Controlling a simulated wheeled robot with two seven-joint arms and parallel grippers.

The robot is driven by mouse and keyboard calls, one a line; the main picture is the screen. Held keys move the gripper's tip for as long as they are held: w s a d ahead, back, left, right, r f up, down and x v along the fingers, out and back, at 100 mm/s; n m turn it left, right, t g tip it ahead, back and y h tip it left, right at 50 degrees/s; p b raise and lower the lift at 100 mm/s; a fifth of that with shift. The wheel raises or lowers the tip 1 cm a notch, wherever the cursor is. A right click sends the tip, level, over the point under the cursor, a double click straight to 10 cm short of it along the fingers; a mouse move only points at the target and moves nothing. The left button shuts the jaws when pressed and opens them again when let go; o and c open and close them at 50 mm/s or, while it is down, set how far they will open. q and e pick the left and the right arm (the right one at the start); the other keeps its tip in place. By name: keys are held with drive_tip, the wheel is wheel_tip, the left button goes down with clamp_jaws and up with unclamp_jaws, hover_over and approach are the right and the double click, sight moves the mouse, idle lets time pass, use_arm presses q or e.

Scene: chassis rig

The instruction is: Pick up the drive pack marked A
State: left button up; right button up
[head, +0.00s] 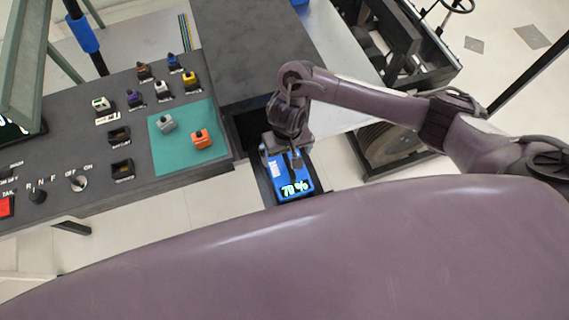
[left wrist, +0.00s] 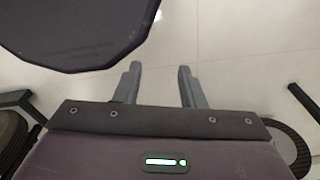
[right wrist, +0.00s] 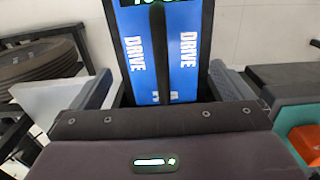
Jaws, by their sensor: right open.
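The drive pack (head: 288,182) is blue with a black face showing a green "70%". It sits in a dark bay at the right end of the console. In the right wrist view the drive pack (right wrist: 183,55) shows "DRIVE" on two blue panels with a black strip between them; I cannot make out a letter A. My right gripper (head: 283,153) is over the pack's far part. In the right wrist view its open fingers (right wrist: 160,70) stand on either side of the pack, with no clear contact. My left gripper (left wrist: 160,68) is open and empty above pale floor.
A wheeled chassis (head: 395,60) stands at the right.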

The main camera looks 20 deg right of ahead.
sight(287, 158)
drive_tip(key=f, duration=0.3)
drive_tip(key=shift+s+f, duration=0.25)
drive_tip(key=shift+f, duration=0.05)
wheel_tip(287, 158, down, 2)
drive_tip(key=shift+w, duration=0.1)
drive_tip(key=shift+f, duration=0.15)
drive_tip(key=c, duration=1.6)
use_arm(q)
drive_tip(key=shift+s+f, duration=0.2)
drive_tip(key=shift+s, duration=0.3)
drive_tip(key=shift+s+f, duration=0.2)
drive_tip(key=shift+s, duration=0.25)
use_arm(e)
drive_tip(key=shift+w+a, duration=0.1)
drive_tip(key=shift+w, duration=0.05)
drive_tip(key=shift+c, duration=0.4)
